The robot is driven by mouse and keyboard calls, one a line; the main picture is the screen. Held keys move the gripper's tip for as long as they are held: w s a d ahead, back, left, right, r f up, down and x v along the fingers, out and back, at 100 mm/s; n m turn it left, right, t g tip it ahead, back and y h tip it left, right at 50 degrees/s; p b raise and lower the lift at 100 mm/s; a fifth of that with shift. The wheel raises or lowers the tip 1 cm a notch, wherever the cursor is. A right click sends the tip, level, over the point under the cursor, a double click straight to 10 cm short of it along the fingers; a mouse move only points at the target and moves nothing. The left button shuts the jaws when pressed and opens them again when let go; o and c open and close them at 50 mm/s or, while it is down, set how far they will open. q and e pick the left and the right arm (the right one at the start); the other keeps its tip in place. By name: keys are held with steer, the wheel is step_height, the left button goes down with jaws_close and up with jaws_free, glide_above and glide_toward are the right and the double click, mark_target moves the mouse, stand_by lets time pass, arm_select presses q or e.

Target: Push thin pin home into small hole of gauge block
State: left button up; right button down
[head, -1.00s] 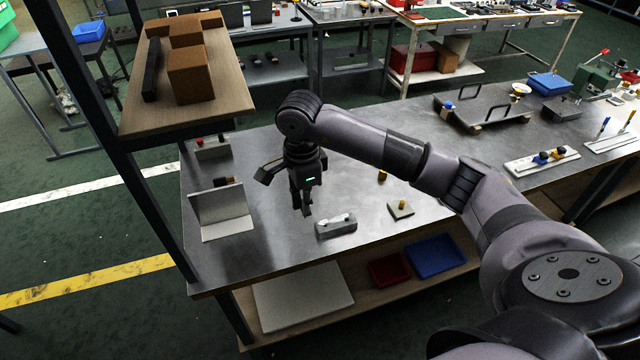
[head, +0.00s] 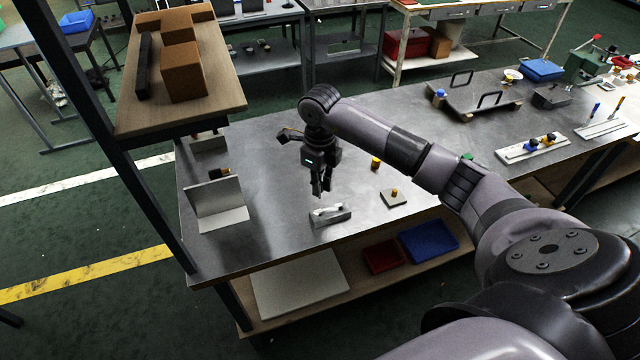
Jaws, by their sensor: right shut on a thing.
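My right gripper (head: 322,193) points down just behind and above a small grey block (head: 331,217) with pale parts on its top, near the front of the steel table. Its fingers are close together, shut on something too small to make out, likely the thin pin. I cannot tell whether it touches the block. A small square plate (head: 388,201) with a brass-coloured peg (head: 394,192) stands to the right of the block. I cannot tell for sure which of the two is the gauge block. No hole can be made out. My left gripper is out of view.
An angled metal plate (head: 220,212) stands on the table (head: 270,240) at left. A brass-coloured piece (head: 375,163) stands behind the square plate. A tray with handles (head: 470,105) lies farther right. A shelf post rises at left. The table's front middle is mostly clear.

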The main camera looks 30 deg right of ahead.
steer(key=shift+f+b, duration=2.15)
steer(key=shift+f, duration=0.75)
steer(key=shift+b, duration=0.35)
steer(key=shift+f+b, duration=1.45)
steer(key=shift+f, duration=0.25)
steer(key=c, duration=1.5)
jaws_free()
steer(key=shift+c, duration=0.2)
steer(key=shift+r, duration=0.15)
step_height(320, 180, up, 12)
steer(key=shift+f, duration=0.1)
